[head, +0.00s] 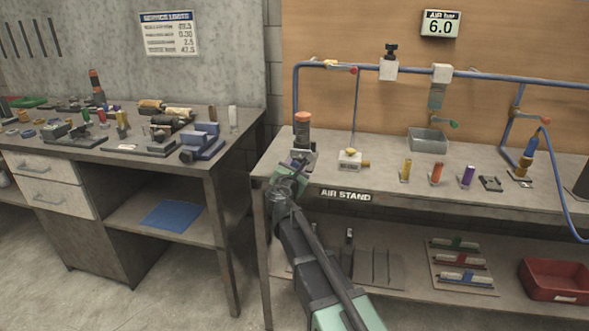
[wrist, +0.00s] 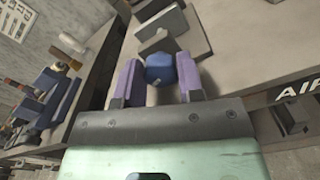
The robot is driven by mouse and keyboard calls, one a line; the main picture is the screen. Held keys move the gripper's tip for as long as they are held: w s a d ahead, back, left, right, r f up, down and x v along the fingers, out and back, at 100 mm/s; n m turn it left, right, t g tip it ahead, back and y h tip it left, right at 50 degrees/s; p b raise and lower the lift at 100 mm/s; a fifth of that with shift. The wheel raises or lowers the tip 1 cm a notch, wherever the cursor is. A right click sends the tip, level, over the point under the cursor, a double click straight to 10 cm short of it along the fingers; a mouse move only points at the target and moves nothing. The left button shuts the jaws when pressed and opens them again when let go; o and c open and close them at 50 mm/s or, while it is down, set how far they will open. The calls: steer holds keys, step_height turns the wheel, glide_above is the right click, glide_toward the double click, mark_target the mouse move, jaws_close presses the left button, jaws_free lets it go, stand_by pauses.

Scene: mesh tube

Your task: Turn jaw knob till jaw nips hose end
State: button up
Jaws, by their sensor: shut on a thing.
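My gripper (head: 296,168) is at the front left corner of the air stand bench. In the wrist view, its two purple fingers (wrist: 159,76) are shut on a dark blue faceted knob (wrist: 160,68), one on each side. Grey metal blocks (wrist: 162,20) lie just beyond the knob on the bench top; they look like the jaw fixture. In the head view, an upright dark cylinder with an orange top (head: 302,131) stands behind my gripper. I cannot make out the hose end or the jaw gap.
A small pale block with a brass fitting (head: 351,160) stands right of my gripper. Several coloured fittings, a grey bin (head: 428,139) and a blue hose (head: 560,190) are farther right. A cluttered workbench (head: 235,138) stands to the left, across a gap.

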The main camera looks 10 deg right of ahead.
steer(key=o, duration=0.9)
steer(key=shift+s, duration=0.1)
steer(key=v, duration=1)
steer(key=shift+s+a, duration=0.2)
steer(key=shift+s, duration=0.1)
